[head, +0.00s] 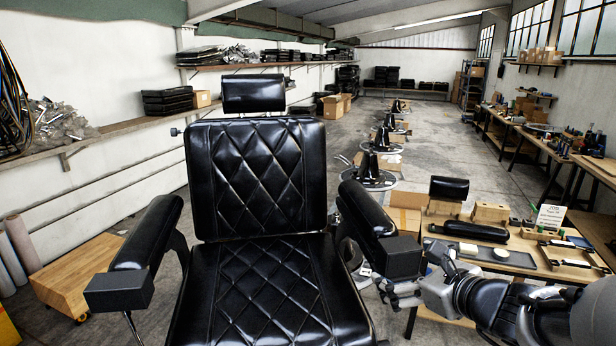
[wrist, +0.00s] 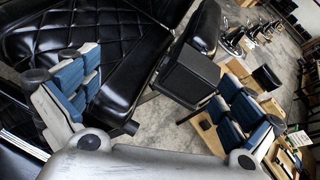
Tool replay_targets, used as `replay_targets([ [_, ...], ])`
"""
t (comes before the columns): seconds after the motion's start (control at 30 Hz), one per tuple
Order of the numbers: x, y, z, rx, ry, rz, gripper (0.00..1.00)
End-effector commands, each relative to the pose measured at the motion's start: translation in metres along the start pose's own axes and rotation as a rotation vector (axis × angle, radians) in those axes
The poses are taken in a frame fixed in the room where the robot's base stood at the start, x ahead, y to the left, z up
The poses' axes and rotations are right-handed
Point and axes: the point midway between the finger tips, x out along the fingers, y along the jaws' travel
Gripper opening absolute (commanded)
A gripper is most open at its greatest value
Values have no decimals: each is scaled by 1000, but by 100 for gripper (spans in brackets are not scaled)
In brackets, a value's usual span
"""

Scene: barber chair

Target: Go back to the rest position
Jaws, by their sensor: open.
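The black barber chair (head: 255,175) with a diamond-quilted back and seat fills the middle of the head view. Its right-hand armrest (head: 366,208) ends in a square black block (head: 398,258). My gripper (head: 385,287) is just below and beside that block, partly hidden behind it. In the wrist view my gripper (wrist: 155,80) is open, with its blue-grey fingers wide apart. The armrest block (wrist: 187,77) shows between and beyond the fingers; I cannot tell whether anything touches. I see nothing held.
A worktable (head: 490,258) with a tray, a black pad (head: 476,231) and wooden blocks stands close on the right. A cardboard box (head: 405,212) is behind the armrest. The floor (head: 450,160) farther back has open room.

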Motion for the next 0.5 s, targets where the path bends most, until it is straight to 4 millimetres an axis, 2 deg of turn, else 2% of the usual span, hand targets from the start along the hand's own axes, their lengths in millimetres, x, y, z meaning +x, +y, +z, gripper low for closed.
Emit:
replay_targets([
  [0.03,-3,30,9,-137,-1,70,100],
  [0.13,-16,87,18,-448,3,219,100],
  [0.2,-30,123,16,-664,5,317,100],
  [0.33,-61,176,-3,-1053,12,493,100],
  [0.4,-79,196,-19,-1259,18,581,100],
  [0.5,-107,214,-44,-1553,31,704,100],
])
